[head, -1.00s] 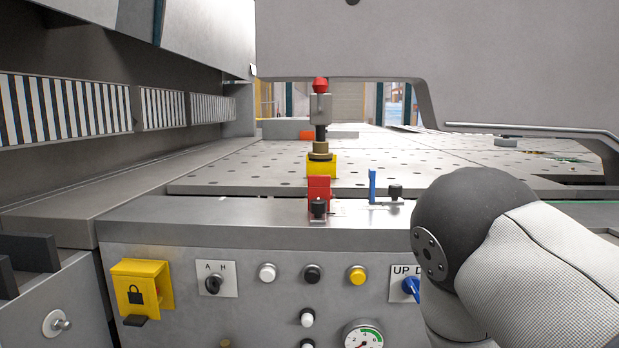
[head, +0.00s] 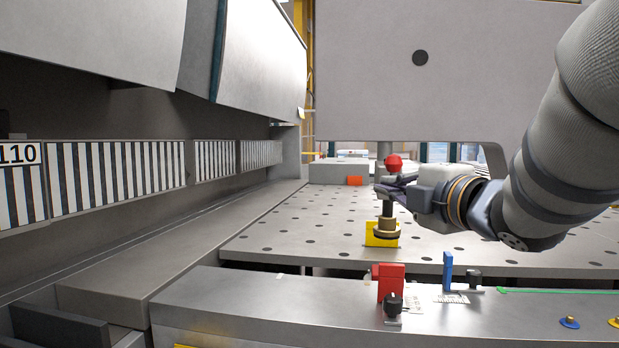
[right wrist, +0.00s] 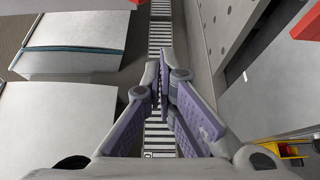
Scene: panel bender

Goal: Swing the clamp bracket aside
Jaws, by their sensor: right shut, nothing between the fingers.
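The clamp (head: 387,212) is an upright dark post with a brass-coloured collar, standing on a yellow block (head: 380,236) on the perforated bed. A red ball knob (head: 394,162) tops it. My right gripper (head: 386,188) is at the clamp's upper part, just below the ball, and hides the grey block there. Whether it touches the clamp cannot be told. In the right wrist view its two purple-padded fingers (right wrist: 163,88) are closed together with nothing between them. I cannot tell for sure which part is the bracket. My left gripper is not in view.
A red stop (head: 390,279) with a black knob and a blue stop (head: 447,270) stand on the front ledge (head: 250,305). The perforated bed (head: 310,228) is mostly clear. A large grey machine panel (head: 500,70) hangs behind my right arm. Striped strips (head: 110,178) line the left wall.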

